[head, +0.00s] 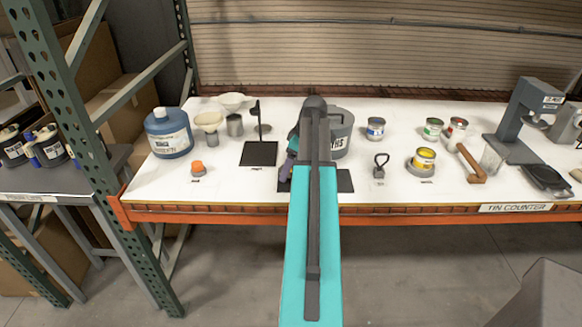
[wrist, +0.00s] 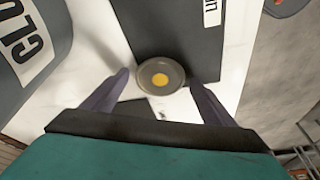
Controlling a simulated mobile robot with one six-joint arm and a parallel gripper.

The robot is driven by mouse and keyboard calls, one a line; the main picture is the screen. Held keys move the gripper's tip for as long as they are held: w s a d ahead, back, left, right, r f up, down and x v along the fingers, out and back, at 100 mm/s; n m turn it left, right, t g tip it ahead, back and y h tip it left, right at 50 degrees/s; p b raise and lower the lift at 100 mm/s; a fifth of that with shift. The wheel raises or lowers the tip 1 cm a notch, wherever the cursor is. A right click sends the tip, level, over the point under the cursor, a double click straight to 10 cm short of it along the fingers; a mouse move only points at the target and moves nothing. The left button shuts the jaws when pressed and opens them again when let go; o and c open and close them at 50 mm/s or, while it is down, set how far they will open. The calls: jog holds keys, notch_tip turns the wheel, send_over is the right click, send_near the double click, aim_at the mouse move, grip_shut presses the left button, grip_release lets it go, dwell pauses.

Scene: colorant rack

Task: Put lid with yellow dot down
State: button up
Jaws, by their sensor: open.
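The lid with the yellow dot (wrist: 150,68) is a small round grey disc in the wrist view. It lies at the edge of a dark mat (wrist: 165,30), partly over the white surface beside it. My gripper (wrist: 160,80) is open, with one finger on each side of the lid and visible gaps between. Whether the lid rests flat on the surface is hard to tell. In the head view my arm hides the lid, and my purple fingers (head: 287,166) show only partly, low by the dark mat (head: 345,181).
A grey CLOTHS drum (head: 341,140) stands close behind my gripper; it also shows in the wrist view (wrist: 30,60). A black stand (head: 259,153) and an orange-topped item (head: 198,169) are to the left. The front table edge is near.

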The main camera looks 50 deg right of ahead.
jog(key=shift+r, duration=0.15)
jog(key=b+v, duration=0.2)
jog(key=v, duration=1)
dwell(0.8)
jog(key=shift+s, duration=0.15)
